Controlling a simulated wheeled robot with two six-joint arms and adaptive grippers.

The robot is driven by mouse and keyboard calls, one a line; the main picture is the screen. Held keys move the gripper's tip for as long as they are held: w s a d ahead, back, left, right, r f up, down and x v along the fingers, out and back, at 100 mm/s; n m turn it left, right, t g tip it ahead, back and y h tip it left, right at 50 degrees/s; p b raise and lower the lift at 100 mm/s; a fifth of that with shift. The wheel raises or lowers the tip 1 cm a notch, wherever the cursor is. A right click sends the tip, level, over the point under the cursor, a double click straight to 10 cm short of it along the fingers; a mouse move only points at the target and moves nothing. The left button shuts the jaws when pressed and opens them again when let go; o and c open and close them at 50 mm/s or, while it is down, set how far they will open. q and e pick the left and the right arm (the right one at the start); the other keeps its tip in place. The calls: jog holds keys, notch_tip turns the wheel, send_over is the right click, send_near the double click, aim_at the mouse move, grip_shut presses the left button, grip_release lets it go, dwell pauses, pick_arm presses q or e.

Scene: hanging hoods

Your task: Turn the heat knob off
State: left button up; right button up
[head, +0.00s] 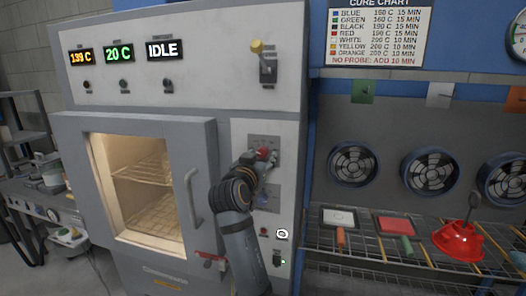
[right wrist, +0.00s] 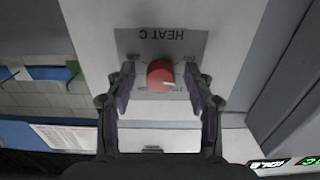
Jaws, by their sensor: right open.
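The red heat knob (right wrist: 161,74) sits on a grey plate (right wrist: 185,42) marked HEAT C, which appears upside down in the right wrist view. A pale mark shows on the knob's face, but I cannot read its setting. In the head view the knob (head: 263,152) is partly covered by my right gripper (head: 264,160). My right gripper is open in the right wrist view (right wrist: 160,88), with one finger on each side of the knob and gaps between. My left gripper is in neither view.
The oven door (head: 140,185) looks shut, with its handle (head: 193,197) left of my right arm. Displays read about 199 C (head: 81,55), 20 C (head: 119,53) and IDLE (head: 164,50). A lever switch (head: 267,66) is above the knob. A wire rack (head: 350,255) stands at right.

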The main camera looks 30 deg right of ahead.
jog(key=shift+w+d+f, duration=0.1)
jog(key=shift+w+d, duration=0.2)
jog(key=shift+s+a+r, duration=0.4)
jog(key=shift+s+a, duration=0.05)
jog(key=shift+a, duration=0.15)
jog(key=shift+c, duration=0.5)
jog(key=shift+s+a, duration=0.1)
jog(key=shift+c, duration=2.5)
jog(key=shift+d, duration=0.2)
jog(key=c, duration=0.5)
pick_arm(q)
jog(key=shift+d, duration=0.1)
pick_arm(e)
grip_shut()
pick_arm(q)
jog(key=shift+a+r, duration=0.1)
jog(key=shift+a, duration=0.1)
